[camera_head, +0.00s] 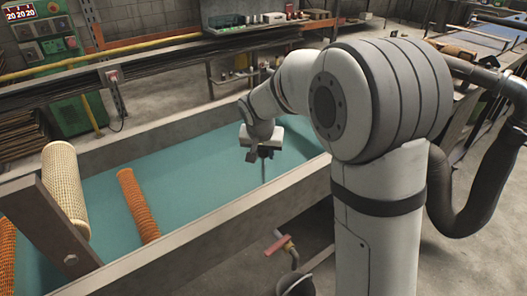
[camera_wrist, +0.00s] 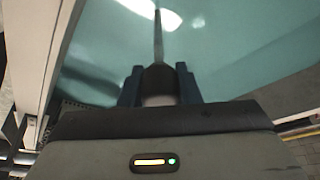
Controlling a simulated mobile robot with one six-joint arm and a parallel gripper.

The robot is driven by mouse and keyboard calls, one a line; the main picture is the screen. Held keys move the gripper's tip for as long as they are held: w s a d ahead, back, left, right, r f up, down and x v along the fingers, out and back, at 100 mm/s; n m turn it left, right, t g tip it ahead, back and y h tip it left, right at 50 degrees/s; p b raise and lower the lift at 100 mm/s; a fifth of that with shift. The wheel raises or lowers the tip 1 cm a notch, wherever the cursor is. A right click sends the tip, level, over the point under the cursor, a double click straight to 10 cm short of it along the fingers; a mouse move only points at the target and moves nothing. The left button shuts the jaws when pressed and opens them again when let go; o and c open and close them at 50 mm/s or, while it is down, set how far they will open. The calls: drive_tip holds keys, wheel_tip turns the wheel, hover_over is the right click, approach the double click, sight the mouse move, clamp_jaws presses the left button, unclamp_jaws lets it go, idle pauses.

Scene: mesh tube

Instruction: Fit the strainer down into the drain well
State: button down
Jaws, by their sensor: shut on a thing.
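My gripper (camera_head: 264,152) is over the teal-floored trough (camera_head: 215,165), right of its middle. In the wrist view its blue fingers (camera_wrist: 159,88) are shut on a dark, stubby piece (camera_wrist: 158,78) with a thin grey rod (camera_wrist: 158,38). The rod points down toward the trough floor in the head view (camera_head: 264,173). I cannot tell whether this held piece is the strainer. Mesh tubes stand or lie at the left: a tan one (camera_head: 64,185) and an orange one (camera_head: 137,205). I cannot make out a drain well in either view.
The trough's grey walls (camera_head: 170,130) rise around the teal floor, and a brown beam (camera_head: 55,230) crosses its near left. Another orange tube (camera_head: 6,255) is at the left edge. A red-handled valve (camera_head: 279,243) is outside the near wall. The floor between tube and gripper is clear.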

drive_tip(key=shift+f+b, duration=1.6)
drive_tip(key=shift+f, duration=0.25)
drive_tip(key=c, duration=1)
unclamp_jaws()
drive_tip(key=shift+o, duration=0.2)
drive_tip(key=shift+r, duration=0.1)
drive_tip(key=v, duration=0.7)
drive_tip(key=s+d+r+p, duration=0.1)
drive_tip(key=s+d, duration=0.3)
drive_tip(key=s, duration=0.4)
drive_tip(key=s+d+r+n+g+p, duration=0.1)
drive_tip(key=s+d+p, duration=0.3)
drive_tip(key=s, duration=0.5)
drive_tip(key=s+d+r+n+y+p, duration=0.1)
drive_tip(key=s+d+r+p, duration=0.1)
drive_tip(key=s, duration=0.7)
drive_tip(key=d+r, duration=0.1)
drive_tip(key=d, duration=0.1)
drive_tip(key=shift+d+r+g+p, duration=0.15)
drive_tip(key=shift+d+g+p, duration=0.2)
drive_tip(key=shift+g+p, duration=0.05)
